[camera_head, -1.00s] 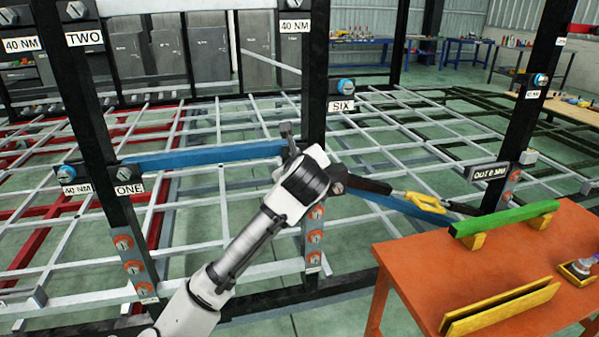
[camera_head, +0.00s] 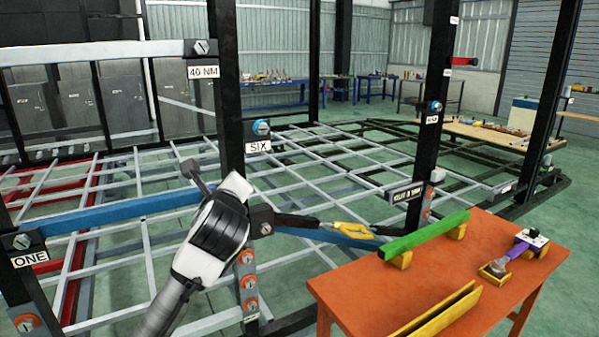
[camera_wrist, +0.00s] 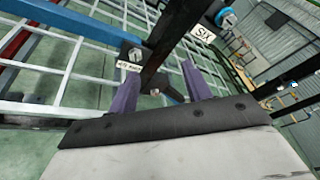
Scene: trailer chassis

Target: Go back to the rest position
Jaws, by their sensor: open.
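My gripper (camera_wrist: 160,88) shows in the wrist view with its two purple fingers apart and nothing held between them. A dark post and part of a blue beam show beyond the fingers.
An orange table (camera_head: 365,305) at lower right carries a green bar (camera_head: 425,236), yellow plates (camera_head: 440,313) and a purple-handled tool (camera_head: 515,253). A yellow-handled tool (camera_head: 347,229) is by the lower beam. Grey lattice (camera_head: 330,165) spreads behind. Another post (camera_head: 440,80) stands right.

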